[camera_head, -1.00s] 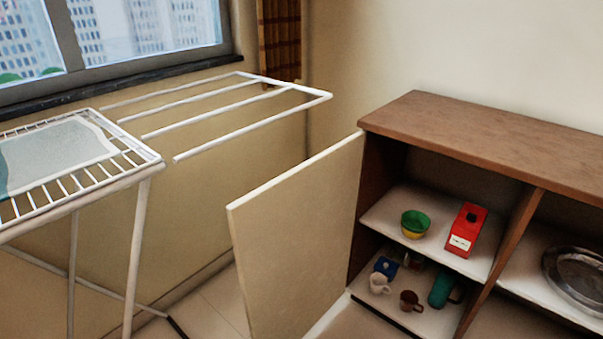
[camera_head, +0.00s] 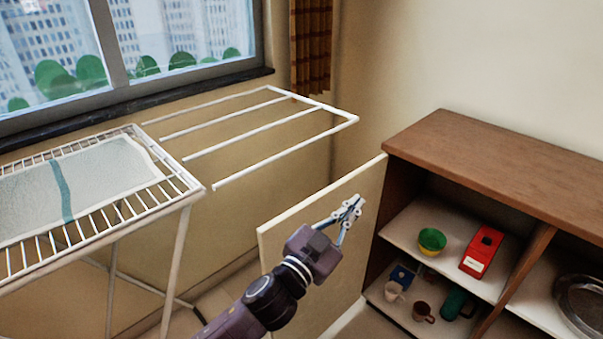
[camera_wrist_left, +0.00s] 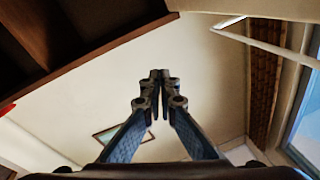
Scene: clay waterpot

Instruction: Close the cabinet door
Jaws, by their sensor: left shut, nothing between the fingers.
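The beige cabinet door (camera_head: 285,245) stands wide open at the left side of the brown wooden cabinet (camera_head: 500,170), in the head view. My left gripper (camera_head: 352,205) overlaps the upper part of the door in that view. I cannot tell whether it touches the door. Its fingers are shut with nothing between them. In the left wrist view the gripper (camera_wrist_left: 157,78) also shows, its fingertips together, and brown cabinet wood (camera_wrist_left: 60,45) lies at the upper left. My right gripper is out of view.
A white drying rack (camera_head: 190,200) stands left of the door, its wing of bars reaching toward it. Shelves hold a green bowl (camera_head: 432,240), a red box (camera_head: 482,250), several mugs and a metal plate (camera_head: 583,300). A window (camera_head: 180,40) is behind.

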